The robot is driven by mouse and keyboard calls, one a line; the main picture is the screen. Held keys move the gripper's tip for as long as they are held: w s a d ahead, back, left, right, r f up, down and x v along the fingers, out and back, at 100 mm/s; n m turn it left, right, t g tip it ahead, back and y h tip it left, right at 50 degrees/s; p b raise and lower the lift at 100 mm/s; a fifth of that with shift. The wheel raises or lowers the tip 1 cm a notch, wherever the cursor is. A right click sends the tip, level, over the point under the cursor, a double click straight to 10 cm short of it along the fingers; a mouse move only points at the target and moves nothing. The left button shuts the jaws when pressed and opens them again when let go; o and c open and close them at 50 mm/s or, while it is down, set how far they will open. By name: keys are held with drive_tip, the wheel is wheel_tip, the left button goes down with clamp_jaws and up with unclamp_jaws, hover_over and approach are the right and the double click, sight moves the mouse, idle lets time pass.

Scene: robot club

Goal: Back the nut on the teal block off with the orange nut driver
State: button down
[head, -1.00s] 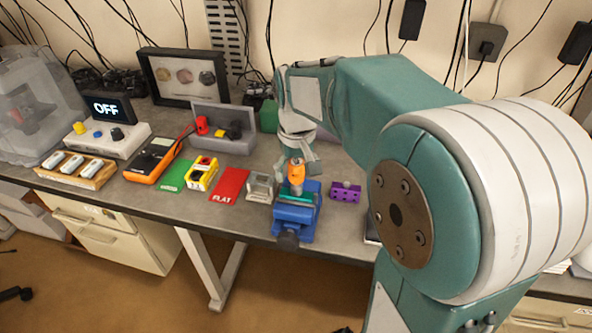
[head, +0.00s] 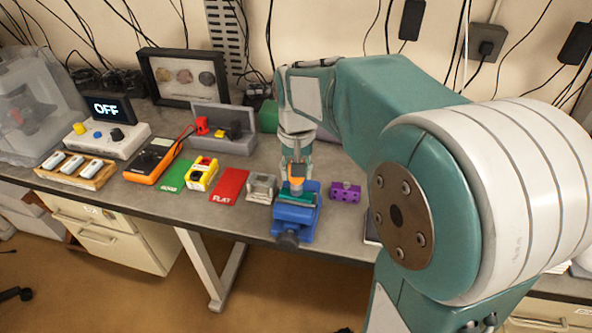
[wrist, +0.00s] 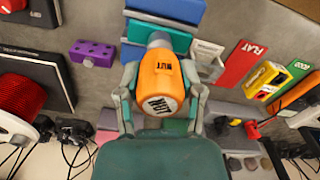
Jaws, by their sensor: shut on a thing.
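My gripper (wrist: 160,95) is shut on the orange nut driver (wrist: 160,72), which has "NUT" printed on it. In the head view the nut driver (head: 296,172) stands about upright over the teal block (head: 296,195). The teal block sits in the blue vise (head: 293,220) near the front of the bench. In the wrist view the driver's lower end meets the teal block (wrist: 160,33), with the blue vise (wrist: 166,10) beyond it. The nut itself is hidden under the driver, so I cannot tell whether the driver is seated on it.
A purple block (head: 345,192) stands right of the vise and a grey metal block (head: 261,188) left of it. The red FLAT mat (head: 229,187), green GOOD mat (head: 171,176) and yellow box (head: 201,174) lie further left. The display (head: 108,108) reads OFF.

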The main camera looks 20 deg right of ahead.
drive_tip(key=n, duration=0.4)
drive_tip(key=shift+n, duration=0.3)
drive_tip(key=n, duration=0.4)
drive_tip(key=shift+s, duration=0.1)
drive_tip(key=c, duration=0.9)
unclamp_jaws()
drive_tip(key=shift+n, duration=0.4)
clamp_jaws()
drive_tip(key=shift+r, duration=3.55)
